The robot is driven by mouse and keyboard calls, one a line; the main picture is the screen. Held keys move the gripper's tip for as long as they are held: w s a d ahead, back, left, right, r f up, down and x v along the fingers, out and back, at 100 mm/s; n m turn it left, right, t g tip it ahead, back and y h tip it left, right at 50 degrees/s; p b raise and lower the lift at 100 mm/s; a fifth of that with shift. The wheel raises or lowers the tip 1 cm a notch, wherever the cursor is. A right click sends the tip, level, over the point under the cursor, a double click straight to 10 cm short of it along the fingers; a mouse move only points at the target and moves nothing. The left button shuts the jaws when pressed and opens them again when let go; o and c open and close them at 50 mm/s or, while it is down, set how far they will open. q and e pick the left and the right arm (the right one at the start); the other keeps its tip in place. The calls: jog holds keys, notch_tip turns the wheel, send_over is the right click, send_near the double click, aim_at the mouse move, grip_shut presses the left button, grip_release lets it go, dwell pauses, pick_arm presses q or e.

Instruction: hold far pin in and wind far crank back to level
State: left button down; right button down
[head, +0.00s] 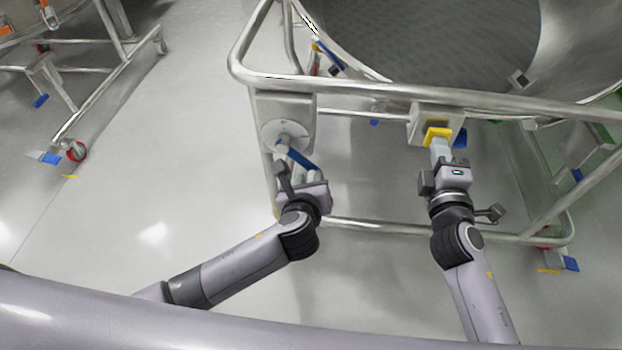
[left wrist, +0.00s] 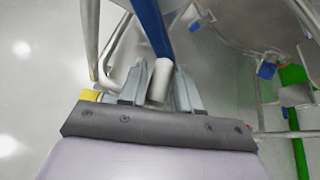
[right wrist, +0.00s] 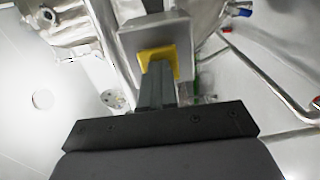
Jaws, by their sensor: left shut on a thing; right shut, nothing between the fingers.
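The far crank (head: 297,156) is a blue arm with a pale handle, on a round plate (head: 285,135) at the left post of the steel frame. My left gripper (head: 300,176) is shut on the pale crank handle, which shows between its fingers in the left wrist view (left wrist: 161,80). The far pin sits at a yellow plate (head: 438,133) on a steel box (head: 424,117) under the rail. My right gripper (head: 440,148) is shut and empty, its fingertips against or just before the yellow plate (right wrist: 157,58). The fingers hide the pin itself.
The steel rail (head: 400,93) of the frame runs just above both grippers, with a large steel bowl (head: 430,45) behind it. A lower bar (head: 400,230) crosses beneath. Another wheeled frame (head: 110,90) stands at the left, with clear floor between.

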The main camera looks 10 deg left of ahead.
pick_arm(q)
jog(key=c, duration=1.9)
grip_release()
jog(key=shift+s+d, duration=0.1)
jog(key=shift+d, duration=0.15)
jog(key=shift+d+r, duration=0.6)
jog(key=shift+r, duration=0.1)
grip_shut()
jog(key=shift+s+f, duration=0.1)
jog(key=shift+f, duration=0.1)
jog(key=shift+d+r, duration=0.15)
jog(key=shift+r, duration=0.25)
jog(key=shift+o, duration=0.2)
grip_release()
jog(key=shift+r, duration=0.1)
jog(key=shift+d+r, duration=0.3)
jog(key=shift+r, duration=0.25)
grip_shut()
jog(key=shift+a+f, duration=0.1)
jog(key=shift+f, duration=0.05)
